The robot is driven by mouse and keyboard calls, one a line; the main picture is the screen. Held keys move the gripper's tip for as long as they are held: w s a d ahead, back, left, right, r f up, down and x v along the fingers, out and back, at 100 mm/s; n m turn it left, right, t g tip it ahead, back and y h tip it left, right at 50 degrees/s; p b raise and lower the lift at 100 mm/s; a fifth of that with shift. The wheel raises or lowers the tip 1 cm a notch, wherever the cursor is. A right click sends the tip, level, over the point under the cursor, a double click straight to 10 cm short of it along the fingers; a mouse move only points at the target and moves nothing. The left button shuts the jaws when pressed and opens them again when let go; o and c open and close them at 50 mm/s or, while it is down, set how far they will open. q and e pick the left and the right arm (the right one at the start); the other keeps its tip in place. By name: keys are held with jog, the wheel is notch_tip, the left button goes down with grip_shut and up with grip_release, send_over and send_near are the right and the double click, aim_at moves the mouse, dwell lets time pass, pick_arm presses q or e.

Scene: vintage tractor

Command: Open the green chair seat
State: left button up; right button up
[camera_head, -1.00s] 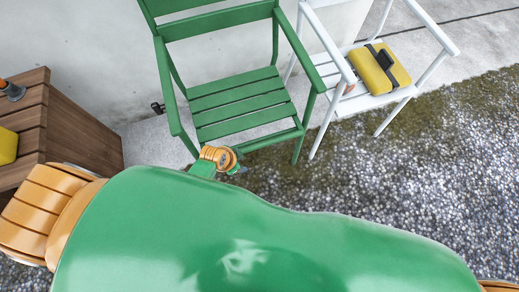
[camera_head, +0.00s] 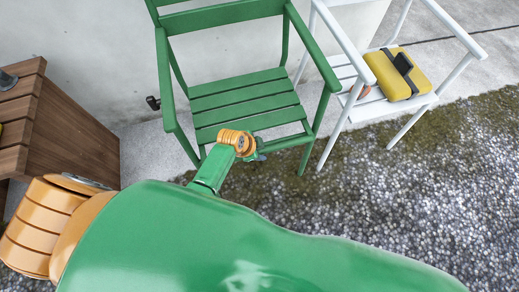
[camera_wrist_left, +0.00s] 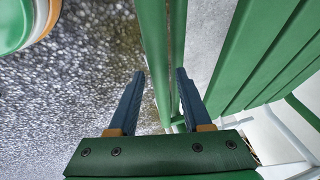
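The green chair (camera_head: 225,15) stands against the wall in the head view. Its slatted seat (camera_head: 245,104) lies down, roughly flat, between the armrests and front legs. My left gripper (camera_head: 258,156) is just in front of the seat's front edge; my wrist partly hides its fingers. In the left wrist view, the blue fingers of my left gripper (camera_wrist_left: 161,74) are open. A green bar of the chair (camera_wrist_left: 154,55) runs between them in the picture; I cannot tell whether they touch it. Wide green slats (camera_wrist_left: 262,55) show on the right. My right gripper is not in view.
A white chair (camera_head: 440,95) stands close on the right, with a yellow strapped book-like object (camera_head: 385,75) on its seat. A wooden slatted box (camera_head: 75,140) is at the left. Open pebbled ground (camera_head: 420,190) lies to the front right.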

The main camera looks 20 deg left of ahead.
pick_arm(q)
grip_shut()
dwell(1.2)
